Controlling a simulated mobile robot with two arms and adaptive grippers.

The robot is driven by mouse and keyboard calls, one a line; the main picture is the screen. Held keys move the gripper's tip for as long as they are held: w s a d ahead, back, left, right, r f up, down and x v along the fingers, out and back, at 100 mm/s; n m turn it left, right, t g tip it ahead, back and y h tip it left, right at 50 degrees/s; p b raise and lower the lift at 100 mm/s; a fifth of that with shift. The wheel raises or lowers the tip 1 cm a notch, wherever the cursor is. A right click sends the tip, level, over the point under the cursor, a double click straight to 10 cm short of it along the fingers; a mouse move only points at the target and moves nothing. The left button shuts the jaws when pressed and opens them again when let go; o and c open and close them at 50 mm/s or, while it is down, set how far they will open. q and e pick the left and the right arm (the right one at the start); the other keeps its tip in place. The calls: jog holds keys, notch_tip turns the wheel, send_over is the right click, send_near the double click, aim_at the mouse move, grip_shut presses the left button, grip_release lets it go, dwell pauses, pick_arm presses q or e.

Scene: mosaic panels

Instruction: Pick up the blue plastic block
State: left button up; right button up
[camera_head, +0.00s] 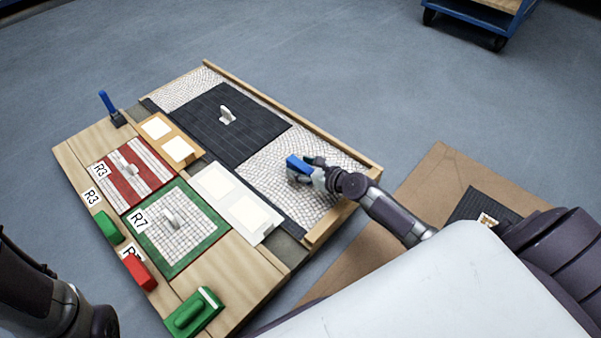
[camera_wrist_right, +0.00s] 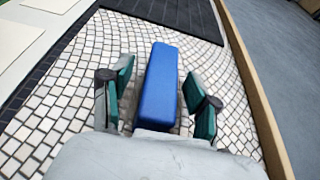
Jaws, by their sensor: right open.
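The blue plastic block (camera_head: 298,163) lies on the pale cobbled mosaic area at the right end of the board. My right gripper (camera_head: 302,171) is at the block, with its arm coming in from the right. In the right wrist view the blue block (camera_wrist_right: 160,85) lies between the two teal-padded fingers of the right gripper (camera_wrist_right: 160,92). The fingers are open, with a gap visible on each side of the block. The block's near end is hidden behind the gripper body. My left arm shows at the lower left, but its gripper is out of view.
A wooden rail (camera_head: 290,114) runs along the board's far edge. A dark panel with a white handle (camera_head: 227,115), a red striped panel (camera_head: 136,173) and a green-framed panel (camera_head: 176,264) lie on the board. Green (camera_head: 108,228) and red (camera_head: 140,271) blocks stand near the front edge.

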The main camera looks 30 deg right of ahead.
jog(key=shift+b+x, duration=0.4)
jog(key=shift+x, duration=0.8)
grip_shut()
